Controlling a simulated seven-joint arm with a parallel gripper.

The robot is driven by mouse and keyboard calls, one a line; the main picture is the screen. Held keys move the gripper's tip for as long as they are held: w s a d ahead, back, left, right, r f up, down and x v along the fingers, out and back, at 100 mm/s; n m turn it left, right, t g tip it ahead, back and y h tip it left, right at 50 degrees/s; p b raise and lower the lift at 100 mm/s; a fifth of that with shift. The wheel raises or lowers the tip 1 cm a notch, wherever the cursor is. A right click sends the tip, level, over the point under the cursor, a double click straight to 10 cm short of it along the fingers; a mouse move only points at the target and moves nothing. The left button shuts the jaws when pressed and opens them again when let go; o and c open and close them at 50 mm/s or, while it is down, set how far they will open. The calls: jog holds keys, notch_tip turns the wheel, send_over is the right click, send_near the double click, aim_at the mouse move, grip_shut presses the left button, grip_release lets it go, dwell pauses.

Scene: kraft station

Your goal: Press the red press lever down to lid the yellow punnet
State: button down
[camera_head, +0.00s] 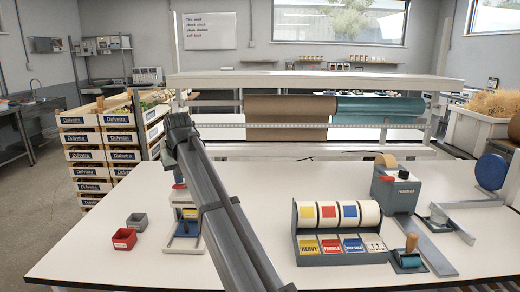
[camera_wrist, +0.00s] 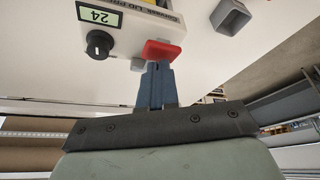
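The red press lever (camera_wrist: 162,50) sticks out from the white press body (camera_wrist: 115,30) in the wrist view. In the head view the press (camera_head: 185,199) stands on the table's left half, and a little of the red lever (camera_head: 180,186) shows beside my arm. A small yellow piece (camera_head: 190,213) shows low in the press, above a blue base; I cannot tell if it is the punnet. My gripper (camera_wrist: 154,68) has its fingers together, empty, with the tips at the lever. Contact is unclear.
A red punnet (camera_head: 124,239) and a grey punnet (camera_head: 137,221) stand left of the press. The table (camera_head: 85,255) is clear at front left.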

jog(key=shift+f, duration=0.55)
jog(key=shift+r, duration=0.15)
dwell(0.5)
notch_tip(320, 180, up, 9)
dwell(1.1)
